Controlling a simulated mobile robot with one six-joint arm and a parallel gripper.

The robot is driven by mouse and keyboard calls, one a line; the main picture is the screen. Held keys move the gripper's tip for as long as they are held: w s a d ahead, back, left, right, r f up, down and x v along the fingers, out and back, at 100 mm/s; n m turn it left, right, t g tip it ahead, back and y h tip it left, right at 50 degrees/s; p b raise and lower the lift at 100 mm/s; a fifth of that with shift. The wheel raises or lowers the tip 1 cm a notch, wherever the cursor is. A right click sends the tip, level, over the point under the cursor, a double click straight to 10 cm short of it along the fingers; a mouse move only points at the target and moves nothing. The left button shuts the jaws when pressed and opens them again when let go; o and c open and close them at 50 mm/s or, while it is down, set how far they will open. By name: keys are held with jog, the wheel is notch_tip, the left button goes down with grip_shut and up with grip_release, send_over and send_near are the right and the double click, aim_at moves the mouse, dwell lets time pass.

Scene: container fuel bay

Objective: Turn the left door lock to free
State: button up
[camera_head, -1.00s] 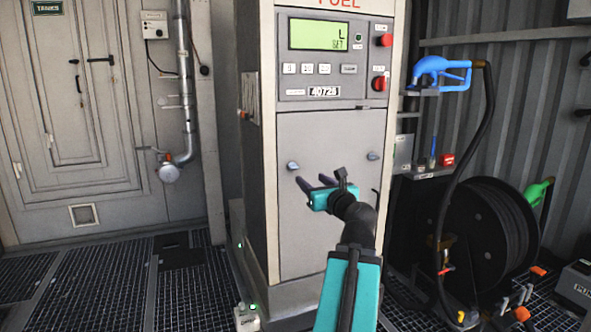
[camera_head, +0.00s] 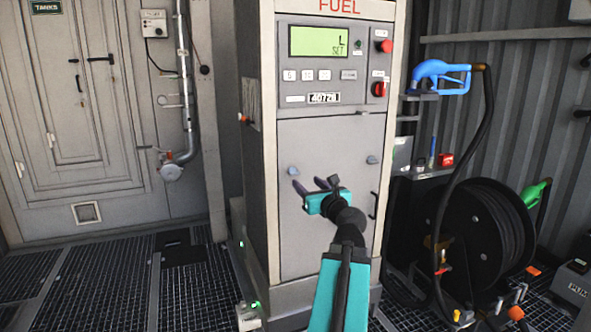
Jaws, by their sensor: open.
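The fuel dispenser's lower door (camera_head: 325,240) is a grey panel that looks shut. The left door lock (camera_head: 293,171) is a small blue-grey knob at the door's upper left. The right door lock (camera_head: 373,160) is a similar knob at the upper right. My gripper (camera_head: 308,184), teal with dark fingers, is open and empty in front of the door. Its fingertips appear just below and right of the left lock; I cannot tell their distance from the panel. The left lock is not covered. Its exact turn is too small to read.
Above the door is a panel with a green display (camera_head: 319,41) and a red button (camera_head: 385,46). A dark door handle (camera_head: 374,205) is at the right edge. A blue nozzle (camera_head: 440,75) and a hose reel (camera_head: 490,230) stand to the right.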

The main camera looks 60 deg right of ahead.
aim_at(295, 173)
jog(key=shift+w+d+r+p, duration=0.25)
jog(key=shift+w+d+p, duration=0.25)
jog(key=shift+p, duration=2.45)
jog(key=p, duration=0.6)
jog(key=shift+w+d+f, duration=0.1)
jog(key=shift+w+d, duration=0.1)
jog(key=shift+w, duration=0.2)
jog(key=shift+b+x, duration=0.3)
jog(key=shift+x, duration=3.85)
jog(key=shift+f, duration=0.15)
jog(key=c, duration=0.9)
jog(key=shift+a, duration=0.15)
jog(key=shift+c, duration=0.7)
